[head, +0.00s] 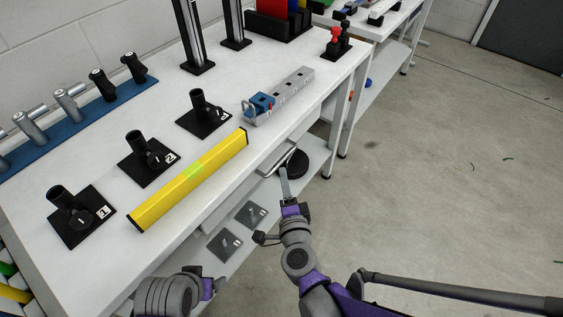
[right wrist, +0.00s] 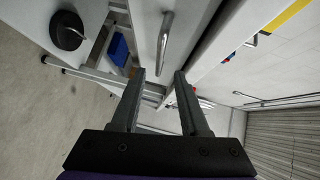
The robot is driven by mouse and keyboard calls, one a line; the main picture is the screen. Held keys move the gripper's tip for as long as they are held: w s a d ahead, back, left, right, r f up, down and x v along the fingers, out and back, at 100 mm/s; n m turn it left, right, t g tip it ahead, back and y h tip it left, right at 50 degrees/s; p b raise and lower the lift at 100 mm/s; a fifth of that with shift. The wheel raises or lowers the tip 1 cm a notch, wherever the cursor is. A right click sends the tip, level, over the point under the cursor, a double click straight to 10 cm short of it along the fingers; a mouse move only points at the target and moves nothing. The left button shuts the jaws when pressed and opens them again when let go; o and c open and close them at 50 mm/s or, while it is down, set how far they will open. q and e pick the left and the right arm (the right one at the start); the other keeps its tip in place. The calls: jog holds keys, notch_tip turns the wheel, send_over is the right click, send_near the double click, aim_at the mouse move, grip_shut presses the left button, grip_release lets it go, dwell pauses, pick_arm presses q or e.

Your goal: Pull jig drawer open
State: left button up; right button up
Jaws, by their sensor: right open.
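The jig drawer's metal bar handle (head: 278,160) is on the drawer front under the white workbench's right-hand edge. It also shows in the right wrist view (right wrist: 166,42), with the pale drawer front (right wrist: 192,25) behind it. My right gripper (head: 285,178) is at this handle, just below it in the head view. In the right wrist view its two fingers (right wrist: 159,78) are apart, and the lower end of the handle appears between their tips. I cannot tell whether they touch it. Part of my left arm shows at the bottom of the head view; its fingers do not show.
The white workbench (head: 85,170) holds a yellow bar (head: 190,178), several black numbered stands and a grey slotted piece with a blue clamp (head: 259,103). A lower shelf carries a round black object (head: 294,163) and grey plates (head: 225,243). The floor to the right is clear.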

aim_at(281, 161)
jog(key=w, duration=0.5)
jog(key=w+a+f+b, duration=0.1)
jog(key=w, duration=0.1)
jog(key=shift+w, duration=0.3)
grip_shut()
dwell(1.0)
